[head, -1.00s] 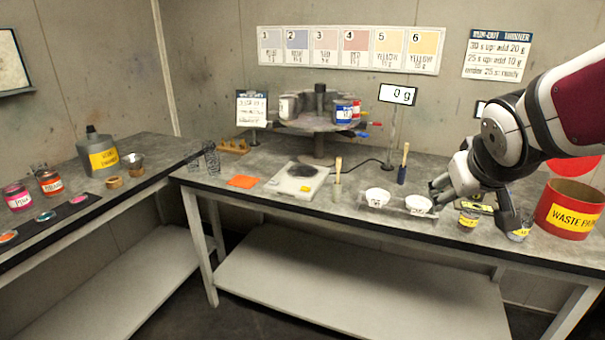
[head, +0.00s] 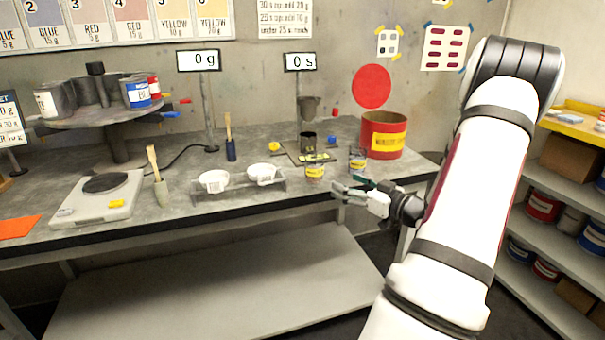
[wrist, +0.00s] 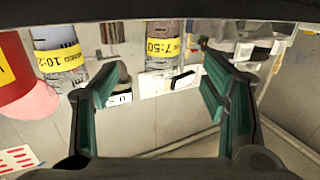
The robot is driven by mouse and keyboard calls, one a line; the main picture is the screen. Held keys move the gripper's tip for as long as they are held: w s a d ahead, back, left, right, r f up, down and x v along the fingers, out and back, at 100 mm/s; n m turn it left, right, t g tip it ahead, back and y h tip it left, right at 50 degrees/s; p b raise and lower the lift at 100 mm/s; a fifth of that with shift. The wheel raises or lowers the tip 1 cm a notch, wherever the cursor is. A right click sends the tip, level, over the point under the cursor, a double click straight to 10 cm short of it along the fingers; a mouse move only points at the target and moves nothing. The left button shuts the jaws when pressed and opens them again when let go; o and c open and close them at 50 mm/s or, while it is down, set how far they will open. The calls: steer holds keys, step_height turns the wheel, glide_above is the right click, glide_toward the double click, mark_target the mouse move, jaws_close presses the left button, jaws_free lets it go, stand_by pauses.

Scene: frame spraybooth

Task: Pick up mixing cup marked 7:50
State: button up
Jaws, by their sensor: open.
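The mixing cup marked 7:50 (wrist: 162,47) is a clear cup with a yellow label, at the upper middle of the wrist view, beyond the gap between my fingers. In the head view it appears to be the left of two labelled cups (head: 315,172), near the bench's front edge. A second clear cup, marked 10:2 with the last digit unclear (wrist: 62,60), is to its left in the wrist view and to its right in the head view (head: 357,159). My gripper (head: 342,193) is open and empty, just right of and in front of the 7:50 cup, apart from it.
A red waste bin (head: 383,136) stands behind the cups to the right. Two white bowls (head: 262,173) sit in a low rack to the left. Shelves with cans (head: 543,206) stand at far right.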

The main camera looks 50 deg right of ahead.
mark_target(320, 172)
steer(key=shift+t, duration=0.3)
steer(key=w, duration=0.5)
steer(key=w+d+b, duration=0.1)
steer(key=w, duration=0.1)
steer(key=shift+w+f, duration=0.15)
steer(key=shift+f, duration=0.05)
steer(key=shift+w+d+r+b, duration=0.1)
steer(key=shift+w+b, duration=0.2)
steer(key=shift+w, duration=1.2)
steer(key=shift+w+r+b, duration=0.1)
steer(key=shift+w+b, duration=0.15)
steer(key=shift+w, duration=1.2)
steer(key=c, duration=1.3)
